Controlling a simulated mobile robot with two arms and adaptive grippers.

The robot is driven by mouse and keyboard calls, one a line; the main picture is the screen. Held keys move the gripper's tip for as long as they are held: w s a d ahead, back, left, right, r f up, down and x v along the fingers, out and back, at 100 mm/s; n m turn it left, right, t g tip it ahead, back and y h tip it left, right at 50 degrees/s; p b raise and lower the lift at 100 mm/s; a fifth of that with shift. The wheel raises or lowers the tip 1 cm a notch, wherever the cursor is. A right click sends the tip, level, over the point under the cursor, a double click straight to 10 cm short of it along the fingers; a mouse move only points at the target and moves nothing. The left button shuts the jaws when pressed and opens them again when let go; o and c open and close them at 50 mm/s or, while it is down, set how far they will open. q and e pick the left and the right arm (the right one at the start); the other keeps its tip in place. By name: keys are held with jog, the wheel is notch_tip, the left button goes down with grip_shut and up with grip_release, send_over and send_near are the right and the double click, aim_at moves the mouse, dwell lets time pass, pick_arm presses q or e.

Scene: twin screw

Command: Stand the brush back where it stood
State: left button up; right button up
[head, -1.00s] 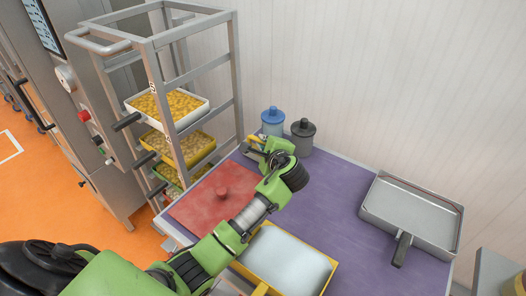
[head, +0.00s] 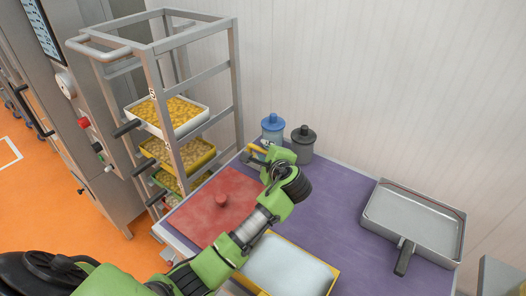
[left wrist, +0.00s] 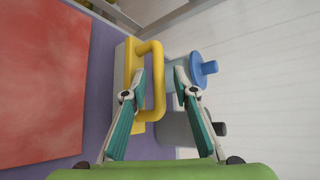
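The yellow brush (head: 257,148), with a pale body and a looped handle (left wrist: 158,85), is at the back of the purple table, beside the blue-lidded pot (head: 272,127). My left gripper (left wrist: 159,70) is at the handle. In the left wrist view its fingers are apart, one on each side of the handle's outer bar, with gaps showing. The gripper also shows in the head view (head: 264,153), where it partly hides the brush. Whether the brush touches the table is hard to tell. My right gripper is not in view.
A grey dark-lidded pot (head: 302,146) stands near the blue one. A yellow-rimmed tray (head: 327,287) is in front, a metal pan (head: 415,222) right. A rack (head: 238,80) stands left. The table's middle (head: 340,205) is clear.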

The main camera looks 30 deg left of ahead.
pick_arm(q)
jog(key=b+v, duration=0.1)
jog(key=v, duration=1)
